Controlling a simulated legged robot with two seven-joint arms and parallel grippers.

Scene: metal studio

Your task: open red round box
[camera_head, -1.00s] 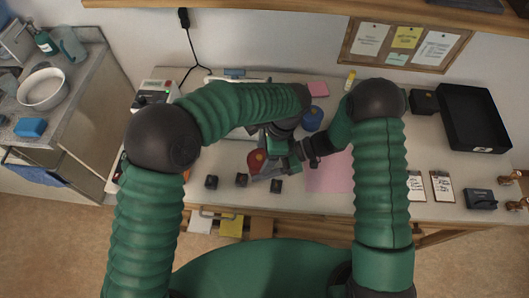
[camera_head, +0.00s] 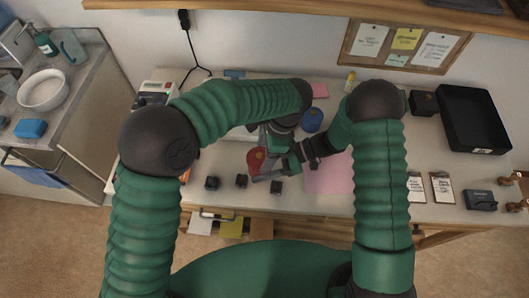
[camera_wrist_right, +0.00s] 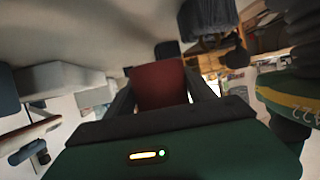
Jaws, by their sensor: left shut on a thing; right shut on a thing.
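The red round box (camera_head: 255,161) shows in the head view near the middle front of the table, partly hidden by my two grippers. My left gripper (camera_head: 268,152) comes down on its upper right side and is shut on it. My right gripper (camera_head: 264,176) reaches in from the right and is shut on it at the lower right. In the right wrist view a dark red surface (camera_wrist_right: 160,86) fills the gap between the fingers. Whether each gripper holds the lid or the body, and any gap between them, cannot be told.
Several small black blocks (camera_head: 241,181) stand along the front table edge. A blue round container (camera_head: 313,119) stands behind the grippers. A pink sheet (camera_head: 330,176) lies flat to the right. A black tray (camera_head: 474,118) sits at the far right.

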